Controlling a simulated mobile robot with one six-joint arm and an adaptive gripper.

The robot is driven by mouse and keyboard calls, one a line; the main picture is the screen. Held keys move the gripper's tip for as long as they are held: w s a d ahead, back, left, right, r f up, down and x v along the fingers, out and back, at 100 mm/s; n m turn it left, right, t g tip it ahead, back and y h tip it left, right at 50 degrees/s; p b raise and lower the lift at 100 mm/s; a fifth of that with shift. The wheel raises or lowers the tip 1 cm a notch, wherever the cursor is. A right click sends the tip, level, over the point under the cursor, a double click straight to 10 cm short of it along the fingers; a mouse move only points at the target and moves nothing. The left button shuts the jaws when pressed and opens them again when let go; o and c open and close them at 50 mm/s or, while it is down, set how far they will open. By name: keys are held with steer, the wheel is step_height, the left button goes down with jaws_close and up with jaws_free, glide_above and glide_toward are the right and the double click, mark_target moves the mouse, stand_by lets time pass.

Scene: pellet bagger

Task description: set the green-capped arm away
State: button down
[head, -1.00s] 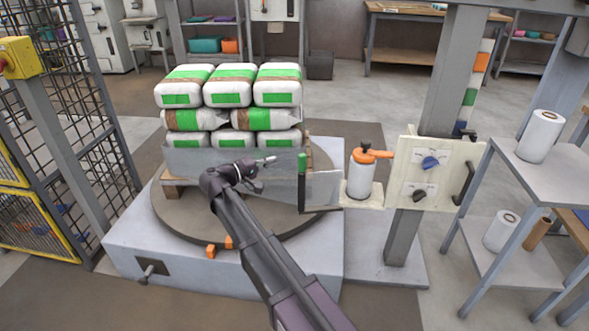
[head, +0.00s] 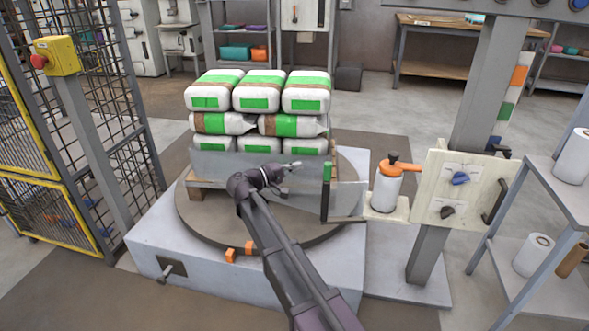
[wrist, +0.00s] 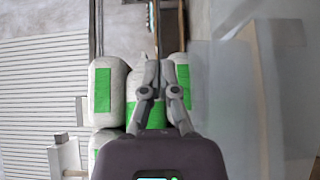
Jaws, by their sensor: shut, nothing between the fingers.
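The green-capped arm (head: 326,200) stands as a thin dark upright with a green cap at the right front of the bag stack, in the head view. A bar at its foot runs right toward the control post, and a clear, see-through panel or sheet (head: 347,199) spans beside the upright. My gripper (head: 294,164) is shut and empty, just left of the green cap and apart from it, in front of the stack. In the wrist view my gripper (wrist: 159,65) shows closed fingers before the green-labelled bags, with a hazy clear surface to the right. The green cap cannot be made out there.
White bags (head: 260,92) with green bands are stacked on a pallet on the round turntable (head: 200,215). An orange-topped white canister (head: 386,188) and a control panel (head: 462,190) stand to the right. A mesh fence (head: 110,110) is at left, a shelf (head: 570,200) at far right.

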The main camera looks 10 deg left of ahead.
steer(key=x, duration=0.8)
steer(key=shift+s+d, duration=0.25)
steer(key=shift+s, duration=0.4)
steer(key=shift+s+d, duration=0.25)
steer(key=shift+s, duration=0.4)
steer(key=shift+s+d, duration=0.2)
steer(key=shift+s, duration=0.45)
steer(key=shift+d, duration=0.1)
steer(key=shift+s+d+n+t, duration=0.1)
steer(key=shift+s+n+t, duration=0.2)
steer(key=shift+s, duration=0.05)
steer(key=shift+s+y, duration=0.1)
steer(key=shift+y, duration=0.2)
